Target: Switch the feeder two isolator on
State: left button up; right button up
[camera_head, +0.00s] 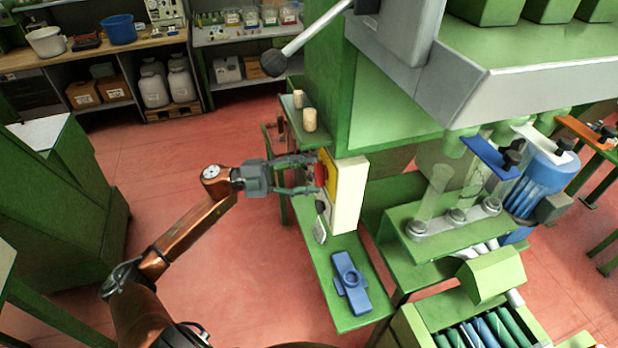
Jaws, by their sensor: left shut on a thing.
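The isolator is a pale box (350,198) with a yellow plate (329,169) on its left face and a red handle (320,176) on that plate. It stands on a narrow green bench beside the large green machine. My left gripper (317,174) reaches in from the left, with its two fingers at the red handle and shut on it. The fingers partly cover the handle, so its exact angle is hard to tell. Any "feeder two" lettering is too small to read. My right gripper is not in view.
Two cork stoppers (310,120) stand on the green ledge behind the box. A blue fixture (350,283) lies on the bench in front. A lever with a black knob (274,63) juts out above. Glass tubes (433,198) stand at right. Red floor is clear at left.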

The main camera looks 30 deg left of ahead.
pick_arm(q)
jog(key=shift+r+m+g+y+b, duration=0.1)
jog(key=shift+m+g+y+b, duration=0.25)
jog(key=shift+m, duration=0.8)
jog(key=shift+r+m+g+y+b, duration=0.1)
jog(key=shift+m+g+y+b, duration=0.25)
jog(key=shift+m, duration=0.8)
jog(key=o, duration=1.2)
jog(key=shift+c, duration=0.2)
jog(key=v, duration=1.2)
